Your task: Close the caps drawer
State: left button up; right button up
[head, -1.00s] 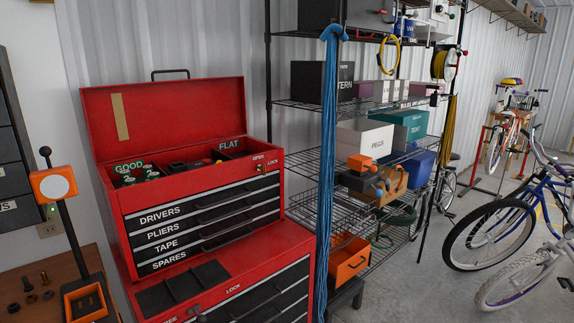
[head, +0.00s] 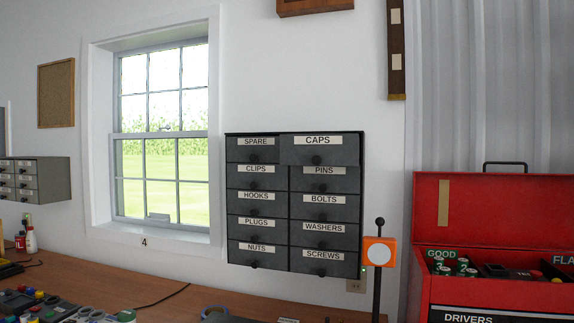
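The caps drawer (head: 318,151) is the top right drawer of a dark grey wall cabinet (head: 362,205). It carries a white CAPS label and a black knob. Its front looks larger and stands out from the spare drawer (head: 253,150) beside it, so it is pulled out. The other labelled drawers look flush. Neither of my grippers is in view.
A wooden bench (head: 140,295) runs below the cabinet, with tools and bottles at its left. An orange device on a black post (head: 379,251) stands just right of the cabinet. A red toolbox (head: 480,210) is farther right. A window (head: 160,140) is left.

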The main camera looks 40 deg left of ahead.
aim_at(299, 149)
jog(key=u, duration=0.65)
jog(key=i, duration=0.05)
